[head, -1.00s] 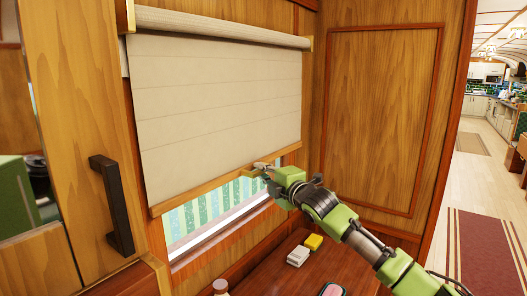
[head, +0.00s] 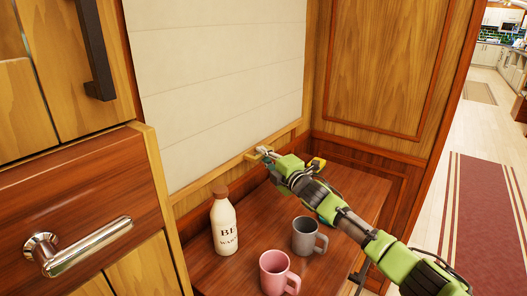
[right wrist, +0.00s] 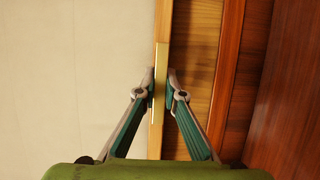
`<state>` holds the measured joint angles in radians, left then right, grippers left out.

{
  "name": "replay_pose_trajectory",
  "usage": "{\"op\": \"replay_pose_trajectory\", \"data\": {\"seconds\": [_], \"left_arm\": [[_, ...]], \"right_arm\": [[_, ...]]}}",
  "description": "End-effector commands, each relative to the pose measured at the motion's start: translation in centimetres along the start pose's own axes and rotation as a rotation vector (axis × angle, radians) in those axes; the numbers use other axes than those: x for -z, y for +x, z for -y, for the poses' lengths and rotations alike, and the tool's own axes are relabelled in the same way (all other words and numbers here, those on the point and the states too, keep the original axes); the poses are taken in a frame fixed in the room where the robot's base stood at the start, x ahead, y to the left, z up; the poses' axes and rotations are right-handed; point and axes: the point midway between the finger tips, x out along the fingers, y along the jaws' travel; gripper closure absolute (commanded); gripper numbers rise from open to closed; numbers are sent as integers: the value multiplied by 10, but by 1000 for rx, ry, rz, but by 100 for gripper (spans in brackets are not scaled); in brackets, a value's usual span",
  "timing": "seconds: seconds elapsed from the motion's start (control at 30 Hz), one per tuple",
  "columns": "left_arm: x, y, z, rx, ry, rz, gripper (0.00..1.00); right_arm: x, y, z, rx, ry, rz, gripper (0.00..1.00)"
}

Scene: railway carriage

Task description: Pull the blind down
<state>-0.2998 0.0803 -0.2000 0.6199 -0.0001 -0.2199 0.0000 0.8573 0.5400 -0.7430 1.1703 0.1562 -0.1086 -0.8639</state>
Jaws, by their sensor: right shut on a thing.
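The cream blind (head: 222,75) hangs down over the window in the head view, and no glass shows below it. Its wooden bottom bar (head: 215,176) lies low, just above the tabletop's wall side. My right gripper (head: 264,154) is at the bar's right part, shut on the small pull tab there. In the right wrist view, the two fingers (right wrist: 161,88) close from both sides on the tab (right wrist: 159,100), with the blind's cloth (right wrist: 75,75) to the left. The top of the blind is out of view. My left gripper is not in view.
A wooden table (head: 205,262) below holds a white bottle (head: 224,228), a pink mug (head: 275,274) and a grey mug (head: 306,236). A cabinet with a drawer handle (head: 90,245) stands at left.

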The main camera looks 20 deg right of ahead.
Motion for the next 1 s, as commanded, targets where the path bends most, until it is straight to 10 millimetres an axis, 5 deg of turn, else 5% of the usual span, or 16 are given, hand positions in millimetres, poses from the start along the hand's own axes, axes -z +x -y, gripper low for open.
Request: {"op": "replay_pose_trajectory", "data": {"seconds": [0.4,0.43,0.5,1.0], "left_arm": [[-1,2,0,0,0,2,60],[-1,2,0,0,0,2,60],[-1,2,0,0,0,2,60],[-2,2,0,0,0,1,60]], "right_arm": [[0,-1,9,10,1,2,100],[0,-1,9,11,1,2,86],[0,-1,9,10,1,2,73],[-1,-10,6,4,2,1,73]]}}
